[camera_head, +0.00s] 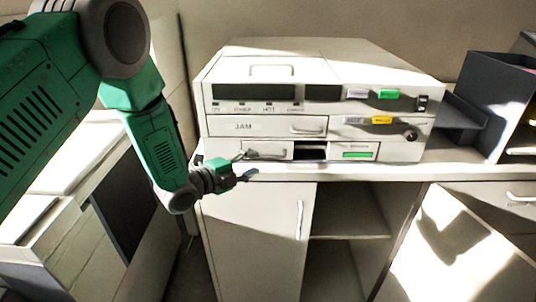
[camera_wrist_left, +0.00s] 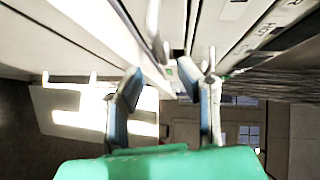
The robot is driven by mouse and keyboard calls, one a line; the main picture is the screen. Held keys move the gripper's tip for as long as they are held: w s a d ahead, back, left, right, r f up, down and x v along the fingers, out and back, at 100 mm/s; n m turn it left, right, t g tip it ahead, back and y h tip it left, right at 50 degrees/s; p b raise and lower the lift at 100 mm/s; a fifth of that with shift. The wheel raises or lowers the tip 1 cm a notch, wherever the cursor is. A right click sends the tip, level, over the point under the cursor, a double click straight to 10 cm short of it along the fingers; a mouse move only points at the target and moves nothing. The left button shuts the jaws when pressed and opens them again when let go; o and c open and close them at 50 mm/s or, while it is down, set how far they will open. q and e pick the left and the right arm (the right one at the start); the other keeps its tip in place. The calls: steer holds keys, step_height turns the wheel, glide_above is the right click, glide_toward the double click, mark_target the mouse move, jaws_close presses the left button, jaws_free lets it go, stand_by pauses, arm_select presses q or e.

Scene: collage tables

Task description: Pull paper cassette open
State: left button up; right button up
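A white printer-like machine (camera_head: 320,75) stands on the counter. At its bottom left is a low front panel with a bar handle (camera_head: 268,152), which looks like the paper cassette; its front seems about flush with the machine. Above it is a wide panel marked JAM (camera_head: 265,127) with its own handle. My left gripper (camera_head: 249,165) is just in front of the bottom panel's left end, near the handle. In the left wrist view its two fingers (camera_wrist_left: 165,78) stand apart with nothing clearly between them; handle-like bars show beyond. Contact with the handle cannot be told. My right gripper is not in view.
The counter edge (camera_head: 400,172) runs below the machine, above a cabinet (camera_head: 255,230) with a door handle and open shelves. A dark slot and a green-labelled panel (camera_head: 356,153) lie right of the bottom panel. A dark grey bin (camera_head: 495,100) stands to the right.

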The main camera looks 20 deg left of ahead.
mark_target(268, 157)
arm_select(q)
steer(key=x, duration=0.6)
steer(key=shift+w+p, duration=0.1)
steer(key=shift+p, duration=0.25)
steer(key=shift+w+a+f, duration=0.1)
steer(key=shift+w, duration=0.05)
jaws_close()
